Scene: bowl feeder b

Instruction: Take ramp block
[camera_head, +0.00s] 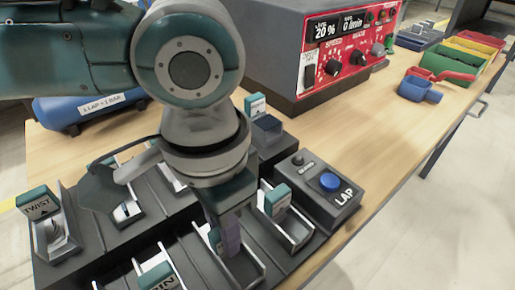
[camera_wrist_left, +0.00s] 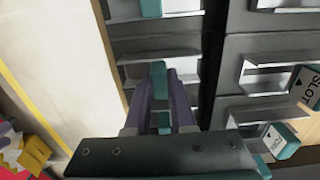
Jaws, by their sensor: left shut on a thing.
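My left gripper (camera_head: 230,236) reaches down into a channel of the dark track rack (camera_head: 115,238). Its purple fingers also show in the left wrist view (camera_wrist_left: 160,112). They are shut on a block with a teal end (camera_wrist_left: 159,78), whose teal also shows beside the fingers in the head view (camera_head: 214,239). No label on this block can be read, so I cannot tell by name that it is the ramp block. It is still down at the channel; whether it touches the floor there is hidden. My right gripper is not in view.
Other teal-topped blocks stand in neighbouring channels: one marked TWIST (camera_head: 38,203), one ending in "IN" (camera_head: 158,277), and one to the right (camera_head: 277,200). A LAP button box (camera_head: 330,190) is close on the right. A red control unit (camera_head: 320,50) stands behind.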

